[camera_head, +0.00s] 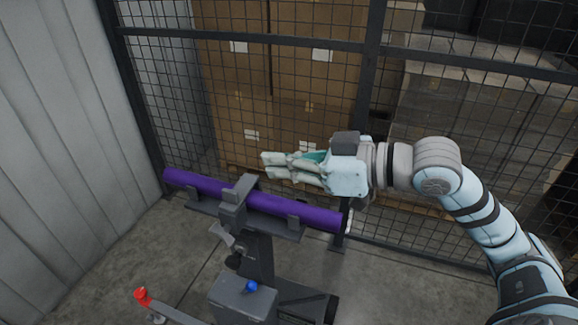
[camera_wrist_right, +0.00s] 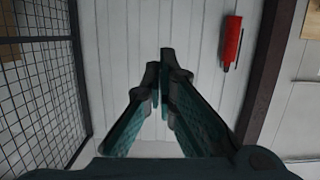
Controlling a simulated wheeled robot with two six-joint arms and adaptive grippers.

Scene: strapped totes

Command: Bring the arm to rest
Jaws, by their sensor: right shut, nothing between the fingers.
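My right gripper (camera_head: 268,166) is in the head view, its arm coming in from the right. It points left and hangs in the air above the purple bar, in front of the mesh fence. Its fingers are shut with nothing between them. In the right wrist view the closed fingertips (camera_wrist_right: 160,62) point at a pale panelled wall. My left gripper is not in view.
A purple bar (camera_head: 262,204) lies across a grey stand with a clamp. A blue knob (camera_head: 251,286) and a red-tipped lever (camera_head: 142,296) sit lower. A mesh fence (camera_head: 330,95) closes off stacked boxes (camera_head: 235,85). A red object (camera_wrist_right: 232,42) is on the wall.

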